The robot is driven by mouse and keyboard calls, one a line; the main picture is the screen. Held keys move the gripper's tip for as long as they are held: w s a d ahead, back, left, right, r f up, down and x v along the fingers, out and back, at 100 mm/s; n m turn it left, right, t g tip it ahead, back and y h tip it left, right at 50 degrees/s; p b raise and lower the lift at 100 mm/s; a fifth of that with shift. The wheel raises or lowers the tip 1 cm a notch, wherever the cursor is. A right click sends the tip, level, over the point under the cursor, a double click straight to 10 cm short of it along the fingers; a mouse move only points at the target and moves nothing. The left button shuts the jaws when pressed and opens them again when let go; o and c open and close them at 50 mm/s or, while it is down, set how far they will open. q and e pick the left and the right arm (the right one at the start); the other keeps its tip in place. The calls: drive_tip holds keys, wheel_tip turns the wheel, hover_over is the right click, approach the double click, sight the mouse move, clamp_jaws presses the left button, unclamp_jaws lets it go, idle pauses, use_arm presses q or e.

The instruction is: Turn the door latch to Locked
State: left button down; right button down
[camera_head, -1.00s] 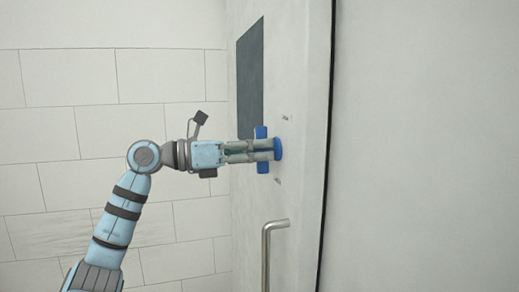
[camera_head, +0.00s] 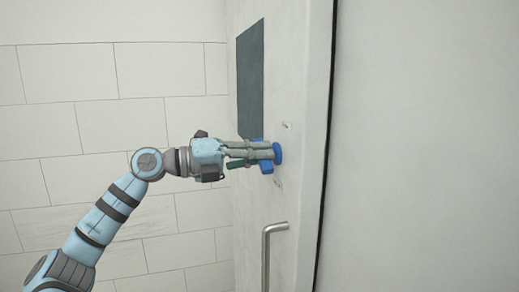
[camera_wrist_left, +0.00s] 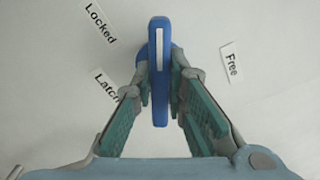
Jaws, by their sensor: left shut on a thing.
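The blue door latch (camera_head: 278,154) sits on the pale door beside the dark panel. In the left wrist view its blue bar (camera_wrist_left: 159,112) has a white stripe at the top end, which points up between the Locked label (camera_wrist_left: 100,25) and the Free label (camera_wrist_left: 231,64). A third label (camera_wrist_left: 106,86), partly hidden by a finger, reads "Latch…". My left gripper (camera_head: 268,151) is shut on the bar, one finger on each side. In the head view the fingers hide part of the latch. My right gripper is not in view.
A metal pull handle (camera_head: 267,250) stands out from the door below the latch. A dark panel (camera_head: 250,80) is set in the door above it. A tiled wall (camera_head: 80,80) lies behind my left arm. The space left of the door is open.

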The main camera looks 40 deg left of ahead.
use_arm(q)
drive_tip(key=n+p, duration=0.2)
drive_tip(key=n, duration=0.3)
drive_tip(key=shift+n, duration=0.3)
idle(0.4)
drive_tip(key=c, duration=1.6)
unclamp_jaws()
